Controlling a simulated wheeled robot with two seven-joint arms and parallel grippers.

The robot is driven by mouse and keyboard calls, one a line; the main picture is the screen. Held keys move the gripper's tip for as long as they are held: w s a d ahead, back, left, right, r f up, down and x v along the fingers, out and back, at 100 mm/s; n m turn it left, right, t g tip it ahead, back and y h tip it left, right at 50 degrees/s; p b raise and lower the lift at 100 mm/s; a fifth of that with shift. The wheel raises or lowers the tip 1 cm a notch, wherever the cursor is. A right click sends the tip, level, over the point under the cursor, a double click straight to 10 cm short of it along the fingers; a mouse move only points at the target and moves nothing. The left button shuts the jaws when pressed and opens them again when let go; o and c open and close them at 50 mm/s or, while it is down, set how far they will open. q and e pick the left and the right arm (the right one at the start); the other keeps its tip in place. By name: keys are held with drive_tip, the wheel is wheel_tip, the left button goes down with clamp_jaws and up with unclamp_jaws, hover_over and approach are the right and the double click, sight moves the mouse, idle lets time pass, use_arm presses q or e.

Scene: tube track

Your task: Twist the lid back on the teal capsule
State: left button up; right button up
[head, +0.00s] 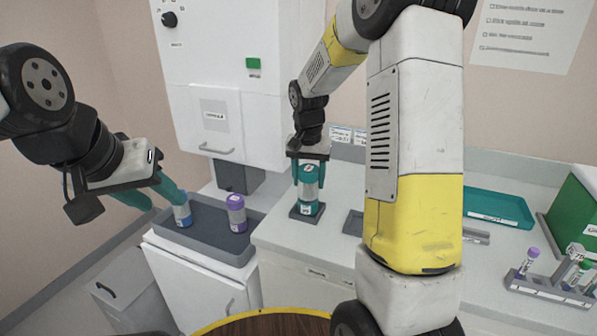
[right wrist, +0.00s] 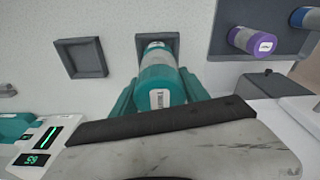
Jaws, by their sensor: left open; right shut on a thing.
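The teal capsule (head: 308,190) stands upright on a dark square holder (head: 305,214) on the counter. It has a pale middle band, and its teal lid (right wrist: 161,89) is at the top. My right gripper (head: 308,172) reaches down from above and is shut on the lid, with one finger on each side in the right wrist view. Whether the lid is seated or threaded cannot be told. My left gripper (head: 162,199) is open and empty, with its fingertips beside a blue capsule (head: 182,212) in the grey tray, apparently not holding it.
The grey tray (head: 205,238) also holds a purple capsule (head: 236,213). An empty square holder (right wrist: 80,57) lies beside the teal capsule's. A teal tray (head: 497,207), a green box (head: 577,207) and a tube rack (head: 545,288) stand at the right. A white cabinet (head: 225,80) is behind.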

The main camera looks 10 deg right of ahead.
drive_tip(key=shift+f, duration=0.1)
idle(0.3)
drive_tip(key=shift+f, duration=0.35)
drive_tip(key=shift+f, duration=0.1)
idle(0.4)
drive_tip(key=m, duration=0.9)
drive_tip(key=shift+m+g+h, duration=0.3)
drive_tip(key=shift+g+h, duration=0.1)
drive_tip(key=m, duration=0.4)
drive_tip(key=shift+s+m+g, duration=0.15)
drive_tip(key=shift+m+g, duration=0.15)
drive_tip(key=shift+m, duration=0.1)
drive_tip(key=m, duration=0.5)
drive_tip(key=shift+s+m+g, duration=0.1)
drive_tip(key=shift+m+g, duration=0.2)
